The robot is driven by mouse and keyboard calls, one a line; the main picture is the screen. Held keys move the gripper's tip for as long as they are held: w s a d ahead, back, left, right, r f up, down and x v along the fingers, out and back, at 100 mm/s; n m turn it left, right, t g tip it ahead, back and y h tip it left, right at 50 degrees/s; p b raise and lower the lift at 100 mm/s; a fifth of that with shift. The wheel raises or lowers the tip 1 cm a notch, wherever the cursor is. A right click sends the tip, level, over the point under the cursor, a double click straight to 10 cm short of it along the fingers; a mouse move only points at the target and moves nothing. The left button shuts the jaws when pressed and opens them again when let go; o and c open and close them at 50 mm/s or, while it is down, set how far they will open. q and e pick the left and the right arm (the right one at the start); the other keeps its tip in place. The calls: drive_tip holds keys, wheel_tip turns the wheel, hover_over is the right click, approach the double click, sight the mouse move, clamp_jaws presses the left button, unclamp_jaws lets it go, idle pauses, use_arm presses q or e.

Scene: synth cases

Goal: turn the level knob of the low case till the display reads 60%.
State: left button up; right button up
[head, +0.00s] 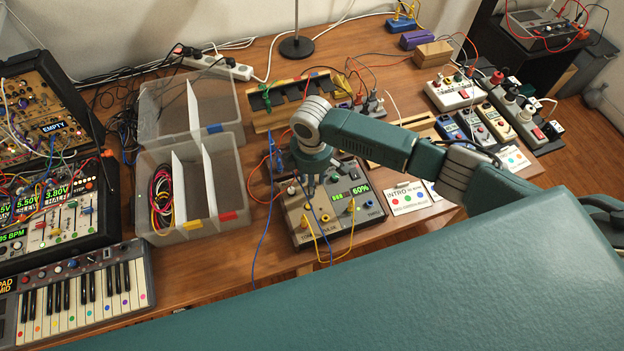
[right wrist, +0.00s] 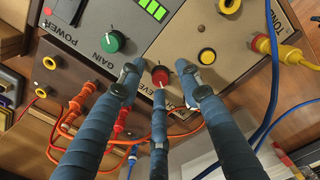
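The low case (head: 345,225) lies on the wooden table in the middle of the head view. Its green display (head: 361,188) reads 60%, with a green bar beside it. In the right wrist view the red level knob (right wrist: 160,75) has a pale pointer mark. My right gripper (head: 311,188) points down over the left part of the case. In the right wrist view its fingers (right wrist: 160,86) stand apart around the red knob, with small gaps showing beside it; contact cannot be made out. My left gripper is not in view.
A green gain knob (right wrist: 112,41) and a yellow button (right wrist: 206,56) sit near the red knob. Yellow cables (head: 318,240) hang over the case front. A clear divided bin (head: 235,180) stands left, and a white card (head: 409,198) lies right.

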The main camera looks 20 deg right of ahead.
clamp_jaws()
drive_tip(key=shift+r+p, duration=0.15)
drive_tip(key=shift+p, duration=0.35)
drive_tip(key=shift+n, duration=0.3)
drive_tip(key=shift+o, duration=0.8)
unclamp_jaws()
wheel_tip(320, 180, up, 12)
drive_tip(key=shift+s, duration=0.2)
drive_tip(key=shift+f, duration=0.2)
